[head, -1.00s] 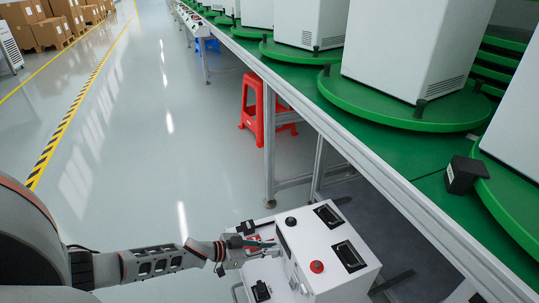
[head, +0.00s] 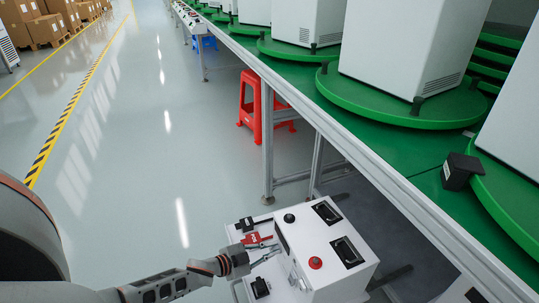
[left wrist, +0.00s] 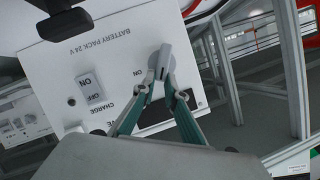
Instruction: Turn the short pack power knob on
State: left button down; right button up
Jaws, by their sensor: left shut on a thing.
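The grey power knob (left wrist: 163,62) shows in the left wrist view on the white panel (left wrist: 125,42) marked "BATTERY PACK 24 V". An "ON" label is printed just left of it. My left gripper (left wrist: 158,84) has its two teal-sided fingers converging on the knob's lower part, shut on it. The knob's handle stands slightly tilted in this view. In the head view my left gripper (head: 272,250) reaches the left side of the white control box (head: 335,275); the knob cannot be made out there. My right gripper is not in view.
An ON/OFF switch (left wrist: 93,88) sits left of the knob. The box top carries a red button (head: 315,263) and a black knob (head: 289,218). A red part (head: 257,238) lies close to my fingers. A red stool (head: 256,100) stands beside the green line.

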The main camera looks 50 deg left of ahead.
pick_arm(q)
jog(key=f+m+t+y, duration=0.1)
jog(key=m, duration=0.2)
jog(key=d+f+m+t+y, duration=0.1)
jog(key=m, duration=0.2)
jog(key=f+m+t, duration=0.1)
jog(key=m, duration=0.2)
jog(key=shift+s+d+t+y, duration=0.25)
jog(key=shift+s+t+y, duration=0.1)
jog(key=shift+t+y, duration=0.05)
jog(key=shift+m, duration=0.3)
dwell(0.3)
jog(key=c, duration=2.1)
grip_release()
jog(key=shift+s, duration=0.1)
jog(key=s, duration=1.1)
jog(key=shift+s, duration=0.4)
